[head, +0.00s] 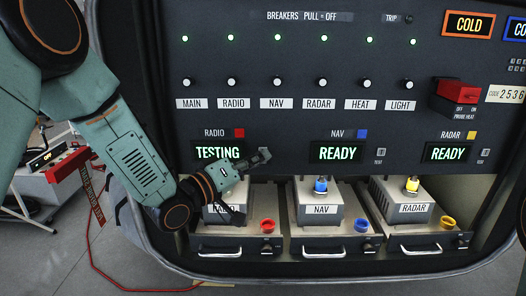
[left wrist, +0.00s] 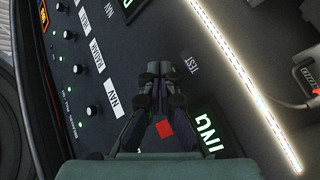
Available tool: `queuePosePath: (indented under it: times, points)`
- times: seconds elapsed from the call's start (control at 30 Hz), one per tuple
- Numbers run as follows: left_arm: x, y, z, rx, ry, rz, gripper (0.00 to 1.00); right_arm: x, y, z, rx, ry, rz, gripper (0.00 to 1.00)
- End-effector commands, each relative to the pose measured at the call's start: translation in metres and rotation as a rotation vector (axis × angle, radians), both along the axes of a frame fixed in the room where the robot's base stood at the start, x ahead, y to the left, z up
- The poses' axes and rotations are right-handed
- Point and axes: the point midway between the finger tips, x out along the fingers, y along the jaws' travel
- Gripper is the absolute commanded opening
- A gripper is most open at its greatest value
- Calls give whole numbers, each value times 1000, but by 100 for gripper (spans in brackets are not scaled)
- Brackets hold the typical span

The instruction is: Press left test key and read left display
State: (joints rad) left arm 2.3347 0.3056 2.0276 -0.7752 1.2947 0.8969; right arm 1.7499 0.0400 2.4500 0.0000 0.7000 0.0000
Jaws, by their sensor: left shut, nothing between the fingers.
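The left display (head: 218,152), under the RADIO label and a red square, reads TESTING in green. My left gripper (head: 262,157) comes in from the left with its fingertips at the panel just right of this display. The fingers are shut with nothing between them. The left test key is hidden behind the fingertips, so I cannot see the contact itself. In the left wrist view the shut fingers (left wrist: 160,78) point at the dark panel beside a TEST label (left wrist: 192,66), and part of the lit display (left wrist: 208,140) shows. My right gripper is not in view.
The NAV display (head: 338,152) and RADAR display (head: 448,152) both read READY. Below stand units with a blue-topped (head: 321,184) and a yellow-topped (head: 412,184) connector. A red probe heat switch cover (head: 458,92) juts out at the right. A red cable lies on the floor at left.

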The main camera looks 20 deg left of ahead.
Motion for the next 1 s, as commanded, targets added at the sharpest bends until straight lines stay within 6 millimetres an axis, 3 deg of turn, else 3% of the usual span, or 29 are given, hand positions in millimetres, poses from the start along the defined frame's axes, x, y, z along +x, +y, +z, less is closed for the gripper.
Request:
queuePosePath:
  times: [0.47,1.0]
  points:
    - [-9,-3,0,0,1,-1,0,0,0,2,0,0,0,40]
    - [-50,-15,0,-1,2,-1,0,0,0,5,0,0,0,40]
